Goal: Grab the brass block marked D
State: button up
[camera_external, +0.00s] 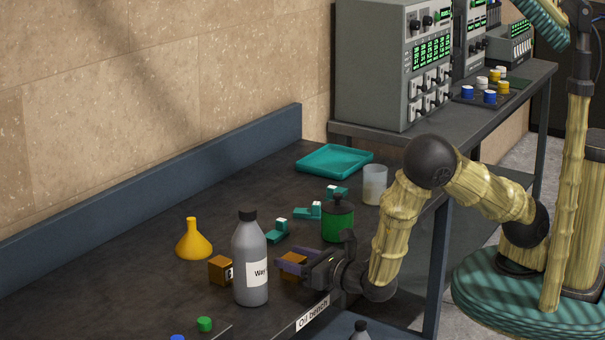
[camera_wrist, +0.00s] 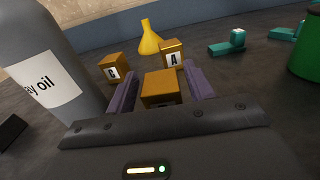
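My gripper (camera_external: 297,264) reaches low over the bench with its purple fingers pointing away from the wrist. In the wrist view the fingers (camera_wrist: 160,88) stand apart on either side of an orange-brown brass block (camera_wrist: 160,86). Narrow gaps seem to show beside it, and its marking is hidden by the gripper body. Just beyond it stands a block marked A (camera_wrist: 172,54). Another block (camera_wrist: 112,68) to the left has a letter like C or G. That left block also shows in the external view (camera_external: 218,270). I cannot read a D clearly anywhere.
A grey way oil bottle (camera_external: 250,262) stands close left of my gripper, also large in the wrist view (camera_wrist: 45,75). A yellow funnel (camera_external: 193,240) is behind. A green can (camera_external: 338,222), teal pieces (camera_external: 308,211), a beaker (camera_external: 374,185) and a teal tray (camera_external: 335,160) stand farther back.

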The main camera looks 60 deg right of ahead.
aim_at(295, 258)
grip_shut()
notch_tip(295, 258, up, 10)
jog(key=shift+r+p, duration=0.1)
jog(key=shift+p, duration=0.2)
dwell(0.3)
dwell(0.5)
